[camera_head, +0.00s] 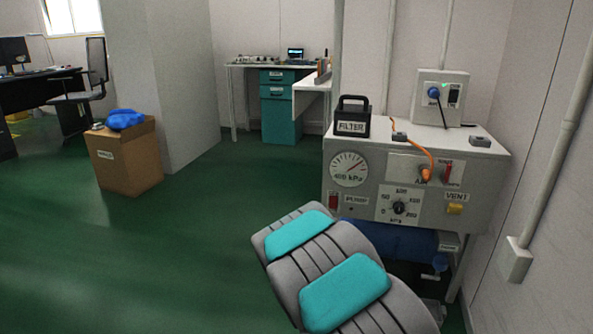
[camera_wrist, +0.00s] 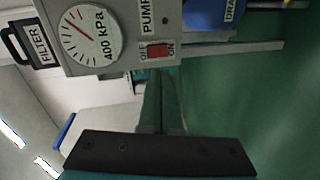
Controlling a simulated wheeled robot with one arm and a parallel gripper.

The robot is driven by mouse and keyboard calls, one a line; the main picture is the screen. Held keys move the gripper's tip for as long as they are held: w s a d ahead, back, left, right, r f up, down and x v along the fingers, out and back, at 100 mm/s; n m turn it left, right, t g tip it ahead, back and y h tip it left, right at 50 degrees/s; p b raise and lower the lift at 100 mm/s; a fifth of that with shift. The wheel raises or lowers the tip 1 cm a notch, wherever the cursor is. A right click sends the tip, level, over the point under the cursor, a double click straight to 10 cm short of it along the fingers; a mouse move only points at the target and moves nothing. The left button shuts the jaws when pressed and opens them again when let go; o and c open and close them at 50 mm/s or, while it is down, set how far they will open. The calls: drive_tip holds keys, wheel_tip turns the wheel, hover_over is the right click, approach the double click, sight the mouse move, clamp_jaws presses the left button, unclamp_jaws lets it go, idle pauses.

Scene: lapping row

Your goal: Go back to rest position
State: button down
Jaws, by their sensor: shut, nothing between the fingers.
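My gripper (camera_wrist: 160,110) shows at the bottom middle of the wrist view, with its dark palm bar across the lower edge. Its fingers are together and hold nothing. In the head view my grey arm with teal pads reaches up from the lower right in front of the pump cart, and the gripper itself is hidden there. The cart (camera_head: 505,165) carries a gauge (camera_head: 349,169), a dial, a red switch and a yellow vent button. In the wrist view the gauge (camera_wrist: 91,35) and the red pump switch (camera_wrist: 158,51) appear turned sideways, ahead of the gripper and apart from it.
A black filter box (camera_head: 352,117) and a wall-side box with a blue knob (camera_head: 440,97) stand on the cart. A cardboard box (camera_head: 125,158) with a blue item stands at left. A teal drawer unit (camera_head: 280,115) is at the back. Green floor is open at left.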

drive_tip(key=s+r+m+g+y+p, duration=0.1)
drive_tip(key=s+r+m+g+p, duration=0.1)
drive_tip(key=s, duration=1.6)
drive_tip(key=s+r+m+g+y+p, duration=0.1)
drive_tip(key=s+r+m+g, duration=0.4)
drive_tip(key=s, duration=1.4)
drive_tip(key=s+r+m+g+y+p, duration=0.2)
drive_tip(key=s+m+g, duration=0.3)
drive_tip(key=s+g, duration=0.5)
drive_tip(key=s+r+y, duration=0.1)
drive_tip(key=s, duration=0.7)
drive_tip(key=shift+s+d+r+m+p, duration=0.2)
drive_tip(key=shift+d+m+p, duration=0.1)
drive_tip(key=shift+m+p, duration=0.1)
drive_tip(key=c, duration=1.6)
unclamp_jaws()
drive_tip(key=shift+w, duration=0.1)
